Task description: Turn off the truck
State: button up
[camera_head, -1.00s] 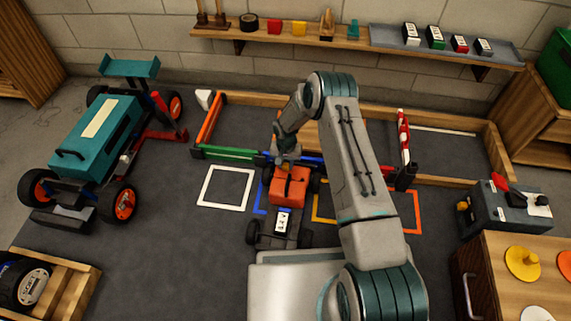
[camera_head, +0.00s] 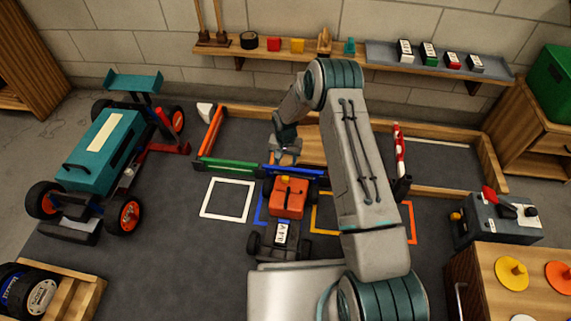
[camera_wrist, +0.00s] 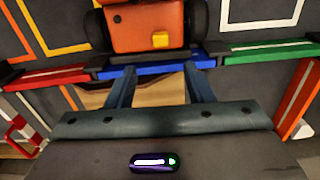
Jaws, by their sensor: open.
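The small truck (camera_head: 287,199) has an orange body, dark wheels and a white label on its near end. It stands on the dark floor near the middle of the head view. In the wrist view its orange body (camera_wrist: 146,22) is at the top, with a small yellow block (camera_wrist: 160,40) on it and a dark round spot. My gripper (camera_wrist: 158,72) is open and empty, its two fingers pointing toward the truck. In the head view my gripper (camera_head: 286,152) is just beyond the truck's far end, apart from it.
A blue bar (camera_wrist: 155,68) lies between my fingers and the truck in the wrist view. Green bar (camera_head: 231,165) and red-white post (camera_head: 398,150) stand nearby. A large teal racecar (camera_head: 103,150) is at left, a grey control box (camera_head: 497,220) at right.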

jog(key=shift+r, duration=1.15)
jog(key=s+d+r+p, duration=0.25)
jog(key=r+p, duration=0.35)
jog(key=r, duration=0.9)
jog(key=s+d+r+n+t+p, duration=0.1)
jog(key=s+d+r+p, duration=0.15)
jog(key=r+p, duration=0.75)
jog(key=s+d+r+p, duration=0.2)
jog(key=s+r, duration=0.1)
jog(key=r, duration=1.6)
jog(key=s+d+r+t+p, duration=0.1)
jog(key=s+d+r+p, duration=0.1)
jog(key=s+r+p, duration=0.7)
jog(key=s+d+r+n+p, duration=0.1)
jog(key=s+d+r+p, duration=0.1)
jog(key=s+r+p, duration=0.8)
jog(key=s+r, duration=0.2)
jog(key=r, duration=0.4)
jog(key=s+r, duration=0.3)
jog(key=r, duration=0.3)
jog(key=shift+s+d+r+t, duration=0.25)
jog(key=shift+d+r+t, duration=0.05)
jog(key=shift+r+t, duration=0.1)
